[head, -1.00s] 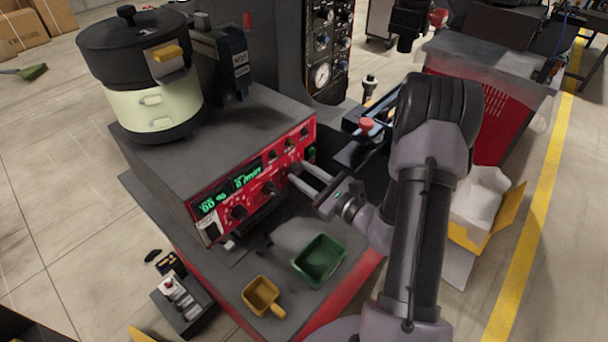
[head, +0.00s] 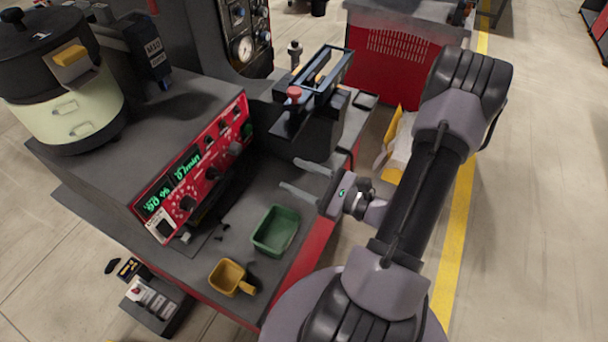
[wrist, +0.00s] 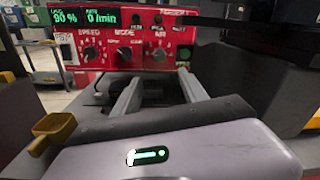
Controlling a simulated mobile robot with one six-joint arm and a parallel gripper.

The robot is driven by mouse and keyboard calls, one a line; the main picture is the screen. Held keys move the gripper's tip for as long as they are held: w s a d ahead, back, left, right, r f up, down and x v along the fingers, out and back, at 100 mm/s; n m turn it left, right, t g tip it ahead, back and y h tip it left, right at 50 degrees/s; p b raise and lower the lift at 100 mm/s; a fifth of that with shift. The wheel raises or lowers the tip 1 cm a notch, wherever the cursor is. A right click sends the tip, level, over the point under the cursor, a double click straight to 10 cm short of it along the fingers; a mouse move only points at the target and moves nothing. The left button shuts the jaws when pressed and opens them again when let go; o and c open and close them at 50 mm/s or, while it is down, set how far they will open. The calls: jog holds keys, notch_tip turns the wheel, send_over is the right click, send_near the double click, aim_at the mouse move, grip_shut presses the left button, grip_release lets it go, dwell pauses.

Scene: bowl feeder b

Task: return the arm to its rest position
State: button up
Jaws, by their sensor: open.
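My gripper (head: 297,177) is open and empty in the head view. Its two fingers point left, toward the red control panel (head: 193,168), and stand apart from it. The gripper is over the right part of the grey bench, above and to the right of the green bin (head: 275,231). In the wrist view the two fingers (wrist: 160,88) are spread with nothing between them, and the control panel (wrist: 125,38) with its knobs and green readouts is straight ahead. My arm reaches in from the lower right of the head view.
A yellow scoop (head: 229,277) lies beside the green bin. The bowl feeder (head: 70,110) stands at upper left. A dark fixture with a red knob (head: 293,92) stands behind my gripper. A white-lined yellow box (head: 396,150) is beyond the arm. Open floor lies at right.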

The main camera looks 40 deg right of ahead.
jog(key=shift+v, duration=1)
jog(key=s+a+r+n+g+y, duration=0.2)
jog(key=a+r+n+g, duration=0.2)
jog(key=a+n+g, duration=0.6)
jog(key=s+a+r+n+g+y, duration=0.1)
jog(key=a+r+n+g+y, duration=0.3)
jog(key=a+n, duration=0.5)
jog(key=s+a+r+n+t+h, duration=0.2)
jog(key=r+n+h, duration=0.4)
jog(key=r+h, duration=0.3)
jog(key=shift+s+a+r+t, duration=0.25)
jog(key=shift+s+a, duration=0.4)
jog(key=shift+a, duration=0.45)
